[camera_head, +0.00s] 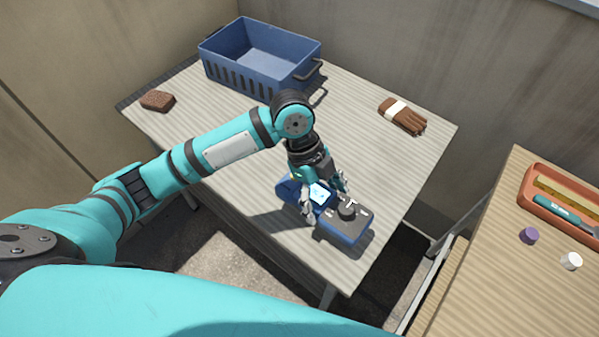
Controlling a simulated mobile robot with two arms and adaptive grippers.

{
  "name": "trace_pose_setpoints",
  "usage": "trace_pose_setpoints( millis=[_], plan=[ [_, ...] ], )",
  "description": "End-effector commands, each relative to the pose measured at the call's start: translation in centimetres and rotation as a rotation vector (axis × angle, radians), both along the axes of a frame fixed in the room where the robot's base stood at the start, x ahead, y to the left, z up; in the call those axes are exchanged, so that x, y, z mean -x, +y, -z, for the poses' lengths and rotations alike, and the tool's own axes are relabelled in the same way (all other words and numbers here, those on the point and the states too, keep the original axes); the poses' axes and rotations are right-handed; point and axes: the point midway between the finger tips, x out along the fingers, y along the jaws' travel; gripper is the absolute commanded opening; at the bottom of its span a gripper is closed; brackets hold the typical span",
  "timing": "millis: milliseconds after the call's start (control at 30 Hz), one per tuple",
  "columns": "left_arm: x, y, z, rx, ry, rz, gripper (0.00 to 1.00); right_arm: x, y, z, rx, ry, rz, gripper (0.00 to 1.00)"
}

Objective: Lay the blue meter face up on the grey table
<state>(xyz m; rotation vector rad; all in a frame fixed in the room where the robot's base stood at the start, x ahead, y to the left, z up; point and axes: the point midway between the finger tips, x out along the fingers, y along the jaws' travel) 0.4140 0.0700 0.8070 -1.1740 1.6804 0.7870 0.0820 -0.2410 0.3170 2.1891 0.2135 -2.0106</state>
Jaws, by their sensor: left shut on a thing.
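The blue meter (349,230) is near the front right edge of the grey table (400,165). Its dark face with a round dial and a lit screen points up. My left gripper (324,198) reaches down from above and is shut on the meter, one finger on each side of its middle. The gripper hides part of the meter's upper half. A shadow falls on the table to the left of the meter; I cannot tell whether the meter touches the table. My right gripper is not in view.
A blue crate (224,72) stands at the back of the table. A brown sponge (157,101) lies at the left, brown gloves (403,115) at the right. A wooden table (477,255) holds an orange tray (526,190), a purple cap (529,236) and a white one (571,261).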

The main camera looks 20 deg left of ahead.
Motion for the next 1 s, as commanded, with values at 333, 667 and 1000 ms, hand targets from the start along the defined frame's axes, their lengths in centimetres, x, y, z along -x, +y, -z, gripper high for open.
trace_pose_setpoints(
  millis=[333, 667, 1000],
  plan=[
    [-4.4, 5.8, 0.6, 0.0, -0.001, -0.003, 0.26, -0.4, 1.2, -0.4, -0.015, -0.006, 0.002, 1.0],
    [-4.7, 6.3, 3.0, 0.0, 0.002, -0.001, 0.26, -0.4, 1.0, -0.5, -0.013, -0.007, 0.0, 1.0],
    [-4.8, 6.3, 4.2, 0.001, -0.003, 0.0, 0.26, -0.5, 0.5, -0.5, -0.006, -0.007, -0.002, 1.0]
  ],
)
